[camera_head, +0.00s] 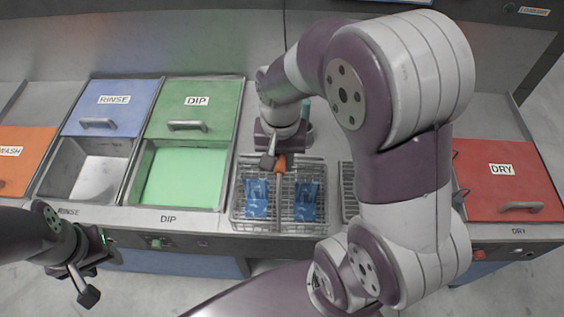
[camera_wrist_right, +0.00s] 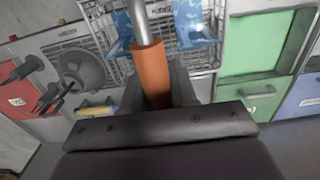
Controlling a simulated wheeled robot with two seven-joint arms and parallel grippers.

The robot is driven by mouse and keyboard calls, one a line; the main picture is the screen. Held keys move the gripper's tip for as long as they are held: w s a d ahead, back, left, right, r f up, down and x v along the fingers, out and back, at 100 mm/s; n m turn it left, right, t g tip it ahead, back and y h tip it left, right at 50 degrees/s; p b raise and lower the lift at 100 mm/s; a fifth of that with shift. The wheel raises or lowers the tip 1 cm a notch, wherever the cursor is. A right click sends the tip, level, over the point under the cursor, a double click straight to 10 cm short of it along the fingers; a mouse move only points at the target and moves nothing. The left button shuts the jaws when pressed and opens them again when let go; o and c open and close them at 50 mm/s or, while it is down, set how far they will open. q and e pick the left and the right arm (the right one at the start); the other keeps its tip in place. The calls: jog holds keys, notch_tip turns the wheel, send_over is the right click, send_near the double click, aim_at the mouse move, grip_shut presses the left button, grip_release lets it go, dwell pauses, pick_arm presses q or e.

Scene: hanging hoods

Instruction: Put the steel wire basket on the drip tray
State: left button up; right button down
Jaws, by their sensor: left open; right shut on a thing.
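The steel wire basket (camera_head: 240,212) holds blue pieces and is in the middle of the counter, right of the open green DIP tank. Its orange-sleeved handle (camera_head: 280,163) rises at the middle. My right gripper (camera_head: 273,163) is shut on this handle. In the right wrist view, the orange sleeve (camera_wrist_right: 152,75) sits between the fingers, with the basket's wires (camera_wrist_right: 98,28) beyond. My left gripper (camera_head: 92,270) is open and empty at the lower left, in front of the counter. I cannot make out the drip tray; my right arm hides part of the counter.
The DIP tank (camera_head: 180,178) and RINSE tank (camera_head: 95,172) stand open at left, lids raised. An orange WASH lid (camera_head: 22,160) is at the far left. A red DRY lid (camera_head: 505,182) is shut at right. Another wire rack (camera_head: 348,190) shows partly behind my right arm.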

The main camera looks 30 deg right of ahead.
jog(key=shift+w+d+r, duration=0.1)
jog(key=shift+w+d, duration=0.1)
jog(key=shift+w, duration=0.15)
jog(key=w+d+f+p, duration=0.4)
jog(key=w+f+p, duration=0.1)
jog(key=w+f, duration=0.4)
jog(key=shift+d+f, duration=0.4)
jog(key=shift+f, duration=0.55)
jog(key=c, duration=0.9)
grip_release()
jog(key=shift+s+a, duration=0.1)
pick_arm(q)
jog(key=r, duration=0.5)
jog(key=shift+s+a+r, duration=0.2)
jog(key=shift+s+r, duration=0.1)
jog(key=shift+r, duration=0.05)
jog(key=shift+r+p, duration=0.1)
jog(key=shift+p, duration=0.25)
pick_arm(e)
jog(key=shift+r, duration=0.1)
